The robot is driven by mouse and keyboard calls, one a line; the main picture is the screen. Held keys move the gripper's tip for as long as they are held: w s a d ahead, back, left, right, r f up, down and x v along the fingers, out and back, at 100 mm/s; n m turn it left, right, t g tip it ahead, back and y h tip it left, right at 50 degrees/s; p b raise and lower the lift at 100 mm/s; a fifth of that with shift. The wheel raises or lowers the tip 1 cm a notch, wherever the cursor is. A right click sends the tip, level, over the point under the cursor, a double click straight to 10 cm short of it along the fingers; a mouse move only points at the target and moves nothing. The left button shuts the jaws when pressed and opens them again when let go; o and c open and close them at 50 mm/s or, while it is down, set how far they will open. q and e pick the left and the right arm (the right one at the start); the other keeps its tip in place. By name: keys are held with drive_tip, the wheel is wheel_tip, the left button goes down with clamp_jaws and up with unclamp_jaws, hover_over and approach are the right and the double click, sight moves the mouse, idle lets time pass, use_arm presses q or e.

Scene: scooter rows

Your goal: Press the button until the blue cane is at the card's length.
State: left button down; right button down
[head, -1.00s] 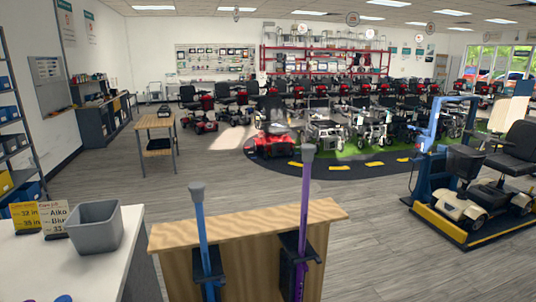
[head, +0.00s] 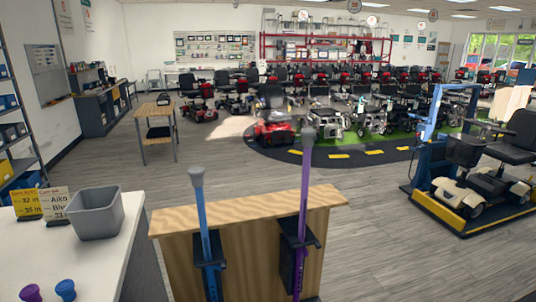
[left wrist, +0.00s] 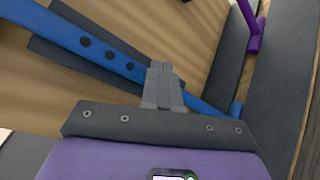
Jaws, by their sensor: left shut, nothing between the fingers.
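The blue cane (head: 204,235) stands upright in a dark holder on the front of a wooden stand (head: 250,212), with a grey grip on top. The card (head: 57,205) on the white table reads "Aiko", "Blu" and "33"; a grey bin hides its right part. In the left wrist view the blue cane (left wrist: 65,35) runs diagonally, with a row of dark holes. My left gripper (left wrist: 163,75) is shut and empty, its tips over or against the cane's shaft. I cannot tell whether they touch a button. My right gripper is out of view.
A purple cane (head: 304,180) stands in a second holder to the right. A yellow card (head: 28,204), the grey bin (head: 95,213), a purple knob (head: 31,292) and a blue knob (head: 66,290) are on the white table (head: 110,265). The floor behind the stand is clear.

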use_arm(q)
drive_tip(key=shift+w+a+b, duration=0.1)
drive_tip(key=shift+w+b, duration=0.2)
drive_tip(key=shift+w, duration=0.1)
drive_tip(key=shift+w+a+r, duration=0.2)
drive_tip(key=shift+w+r, duration=0.1)
drive_tip(key=shift+w, duration=0.05)
idle(0.8)
drive_tip(key=shift+s, duration=0.15)
drive_tip(key=shift+s+d+f, duration=0.15)
drive_tip(key=shift+s+f, duration=0.05)
drive_tip(key=shift+s, duration=0.5)
drive_tip(key=s+d+p, duration=0.1)
drive_tip(key=s+p, duration=0.1)
drive_tip(key=s, duration=0.4)
drive_tip(key=shift+d, duration=0.4)
idle(1.1)
